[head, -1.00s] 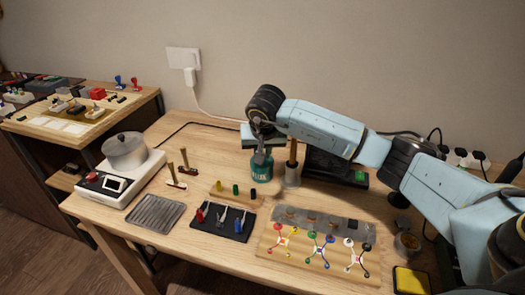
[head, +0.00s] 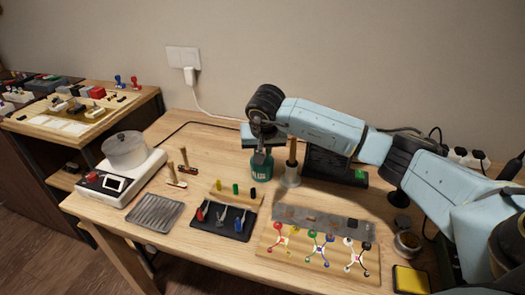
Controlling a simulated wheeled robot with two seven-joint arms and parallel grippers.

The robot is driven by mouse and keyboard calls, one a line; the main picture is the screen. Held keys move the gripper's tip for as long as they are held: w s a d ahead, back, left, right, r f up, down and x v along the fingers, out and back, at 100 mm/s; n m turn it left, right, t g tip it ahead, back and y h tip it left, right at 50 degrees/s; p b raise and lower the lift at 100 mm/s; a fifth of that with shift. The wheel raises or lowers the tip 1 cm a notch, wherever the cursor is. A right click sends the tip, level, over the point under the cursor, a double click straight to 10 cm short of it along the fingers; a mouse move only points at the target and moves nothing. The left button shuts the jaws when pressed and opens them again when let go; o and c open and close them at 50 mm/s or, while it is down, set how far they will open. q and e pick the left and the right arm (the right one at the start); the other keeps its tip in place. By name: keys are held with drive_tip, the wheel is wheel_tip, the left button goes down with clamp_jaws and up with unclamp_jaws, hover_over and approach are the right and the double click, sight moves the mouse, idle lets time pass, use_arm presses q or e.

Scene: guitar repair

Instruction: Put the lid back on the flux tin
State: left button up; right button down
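The green flux tin (head: 261,173) stands upright near the middle back of the table, with pale lettering on its front. My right arm reaches in from the right, and its gripper (head: 260,148) points down at the top of the tin. The gripper and wrist cover the tin's upper end, so I cannot tell whether a lid is held there or how it sits. The finger gap is too small to read. My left gripper is not in view.
A brush-like tool with a wooden handle (head: 292,155) stands close right of the tin. A dark box (head: 335,168) is behind it. In front are a black tool mat (head: 226,231) and a wire board (head: 300,262). A white hot plate (head: 122,185) is at left.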

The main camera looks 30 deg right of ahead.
drive_tip(key=shift+f, duration=0.15)
idle(0.6)
drive_tip(key=c, duration=1.3)
unclamp_jaws()
drive_tip(key=shift+o, duration=0.7)
drive_tip(key=o, duration=0.4)
drive_tip(key=shift+c, duration=0.2)
drive_tip(key=shift+r+p, duration=2.6)
drive_tip(key=shift+r, duration=0.95)
